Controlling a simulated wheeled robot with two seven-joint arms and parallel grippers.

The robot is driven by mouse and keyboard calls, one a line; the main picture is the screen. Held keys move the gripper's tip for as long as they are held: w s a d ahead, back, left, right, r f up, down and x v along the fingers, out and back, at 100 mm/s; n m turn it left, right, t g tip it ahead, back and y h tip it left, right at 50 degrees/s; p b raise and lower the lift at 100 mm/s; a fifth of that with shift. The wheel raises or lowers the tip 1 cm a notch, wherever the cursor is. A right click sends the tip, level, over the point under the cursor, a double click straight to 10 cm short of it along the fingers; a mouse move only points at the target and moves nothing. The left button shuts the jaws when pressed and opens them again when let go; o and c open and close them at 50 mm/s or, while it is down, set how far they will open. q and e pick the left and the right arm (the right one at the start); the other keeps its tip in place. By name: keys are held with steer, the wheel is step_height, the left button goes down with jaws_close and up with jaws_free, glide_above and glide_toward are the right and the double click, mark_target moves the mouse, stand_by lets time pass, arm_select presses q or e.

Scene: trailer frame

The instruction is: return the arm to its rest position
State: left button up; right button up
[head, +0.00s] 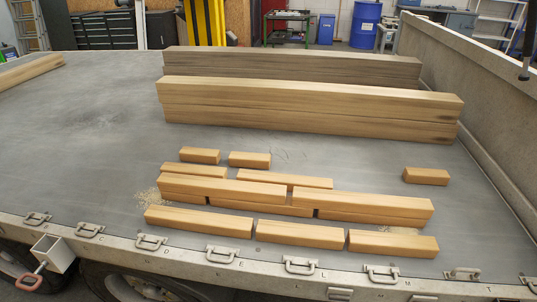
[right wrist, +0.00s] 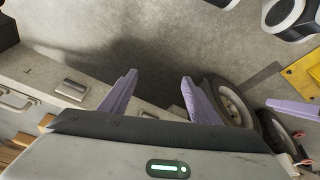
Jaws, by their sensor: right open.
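My right gripper (right wrist: 160,77) shows in the right wrist view, with its two purple fingers apart and nothing between them. It is over the grey floor beside the trailer's side edge. A purple piece (right wrist: 295,108) at the right edge of that view looks like a finger of my left gripper; the rest is cut off. Neither gripper shows in the head view. The trailer bed (head: 90,130) carries several short wooden blocks (head: 375,206) near its front edge, some stacked.
Long timber beams (head: 310,100) lie behind the blocks. Another beam (head: 30,71) lies at the far left. A raised side wall (head: 480,100) bounds the bed at right. Latches (head: 220,255) line the front edge. Trailer wheels (right wrist: 232,103) stand near the right gripper's fingers. The bed's left part is clear.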

steer(key=w+a+f+t+y, duration=0.1)
steer(key=a+f+t, duration=0.1)
steer(key=f, duration=0.3)
steer(key=w+a+f+t+y, duration=0.1)
steer(key=w+a+f+t, duration=0.1)
steer(key=a+f, duration=0.2)
steer(key=shift+w+a+f+t, duration=0.3)
steer(key=shift+f+t, duration=0.1)
steer(key=shift+f, duration=0.55)
